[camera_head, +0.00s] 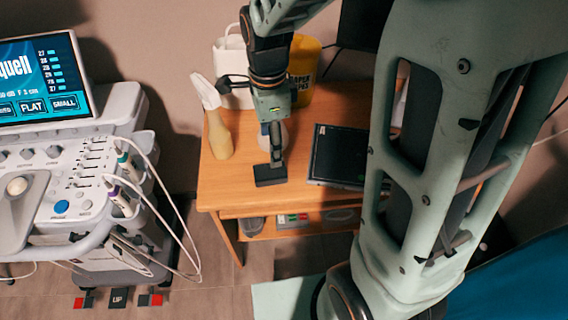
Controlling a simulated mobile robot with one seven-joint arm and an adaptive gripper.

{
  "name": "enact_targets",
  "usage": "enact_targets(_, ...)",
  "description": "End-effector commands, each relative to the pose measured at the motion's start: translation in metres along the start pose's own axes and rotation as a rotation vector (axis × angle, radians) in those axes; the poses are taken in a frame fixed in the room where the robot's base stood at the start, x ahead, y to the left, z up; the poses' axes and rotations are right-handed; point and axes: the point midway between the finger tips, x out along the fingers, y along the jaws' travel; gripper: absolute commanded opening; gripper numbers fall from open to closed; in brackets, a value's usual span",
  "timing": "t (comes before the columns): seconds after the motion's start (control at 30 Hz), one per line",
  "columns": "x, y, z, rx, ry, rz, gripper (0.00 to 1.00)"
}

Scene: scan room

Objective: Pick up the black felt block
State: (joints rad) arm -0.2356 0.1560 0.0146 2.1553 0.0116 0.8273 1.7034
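The black felt block (270,177) is a small dark block on the orange wooden table (222,189), close to its front left edge. My gripper (277,160) points down over the block, and its fingertips overlap the block's far side in the picture. I see the gripper nearly edge-on, so the gap between the fingers is hidden. I cannot tell whether the fingers touch the block.
A yellowish spray bottle (219,137) stands left of my gripper. A white container (233,62) and a yellow wipes tub (304,62) stand behind. A flat black device (338,155) lies to the right. An ultrasound console (70,190) with hanging cables fills the left.

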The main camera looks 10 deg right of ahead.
Motion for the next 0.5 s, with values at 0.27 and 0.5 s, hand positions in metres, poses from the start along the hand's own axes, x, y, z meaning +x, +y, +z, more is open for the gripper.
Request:
enact_targets(0.27,0.020,0.006,0.011,0.062,0.012,0.005,0.60)
enact_targets(0.5,0.055,0.005,0.010,0.061,0.012,0.003,0.60)
